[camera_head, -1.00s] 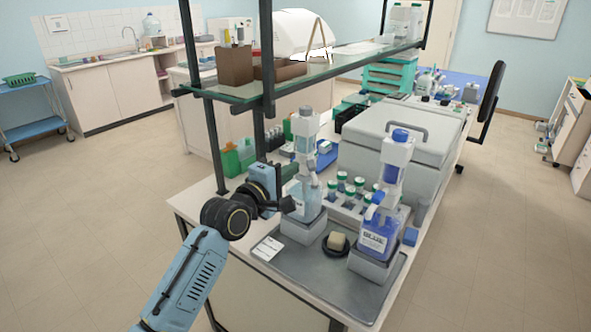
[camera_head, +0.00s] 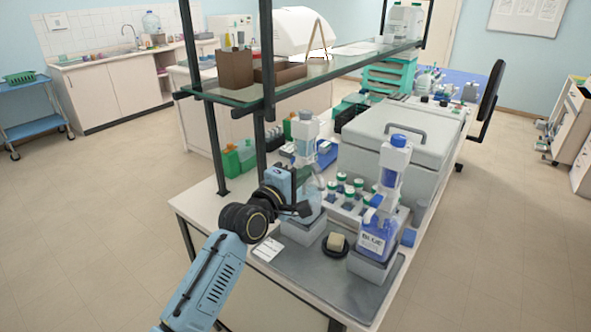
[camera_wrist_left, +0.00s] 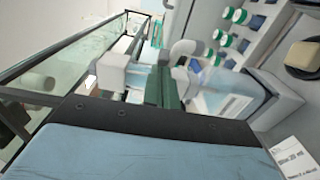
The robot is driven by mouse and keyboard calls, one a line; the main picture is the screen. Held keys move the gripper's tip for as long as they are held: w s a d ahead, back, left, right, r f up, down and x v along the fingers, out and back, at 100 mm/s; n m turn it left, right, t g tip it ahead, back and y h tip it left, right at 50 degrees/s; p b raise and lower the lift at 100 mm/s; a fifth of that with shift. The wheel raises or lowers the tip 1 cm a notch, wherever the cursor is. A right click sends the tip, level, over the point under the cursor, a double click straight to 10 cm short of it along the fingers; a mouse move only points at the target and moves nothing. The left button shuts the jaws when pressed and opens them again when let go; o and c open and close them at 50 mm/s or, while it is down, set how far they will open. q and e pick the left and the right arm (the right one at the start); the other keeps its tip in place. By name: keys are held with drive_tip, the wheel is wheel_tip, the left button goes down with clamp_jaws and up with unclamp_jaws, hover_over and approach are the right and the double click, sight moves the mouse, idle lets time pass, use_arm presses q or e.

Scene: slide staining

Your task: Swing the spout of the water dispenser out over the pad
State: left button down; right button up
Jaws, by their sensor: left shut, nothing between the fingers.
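The water dispenser (camera_head: 304,128) is a clear, pale-blue bottle with a white-and-blue pump top, upright on a white block at the left of the bench end. My left gripper (camera_head: 305,178) is shut and empty, in front of the bottle's upper part and hiding some of it. In the left wrist view, its dark green fingers (camera_wrist_left: 166,82) are together close to the pale bottle (camera_wrist_left: 235,88). I cannot tell if they touch it. A beige pad (camera_head: 337,240) sits in a black dish between the two dispensers. My right gripper is not in view.
A second dispenser with blue liquid (camera_head: 376,238) stands right of the pad. Behind are tubes with green caps (camera_head: 350,188) and a grey box (camera_head: 398,140). A glass shelf (camera_head: 255,90) on dark posts is at upper left. A grey mat (camera_head: 340,285) has bare space in front.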

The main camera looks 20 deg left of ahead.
sight(320, 170)
use_arm(q)
drive_tip(key=d+p, duration=0.1)
drive_tip(key=w+d+p, duration=0.1)
drive_tip(key=d, duration=0.1)
drive_tip(key=shift+r, duration=0.1)
drive_tip(key=shift+w+d+p, duration=0.35)
drive_tip(key=shift+w+d, duration=0.7)
drive_tip(key=shift+d, duration=0.1)
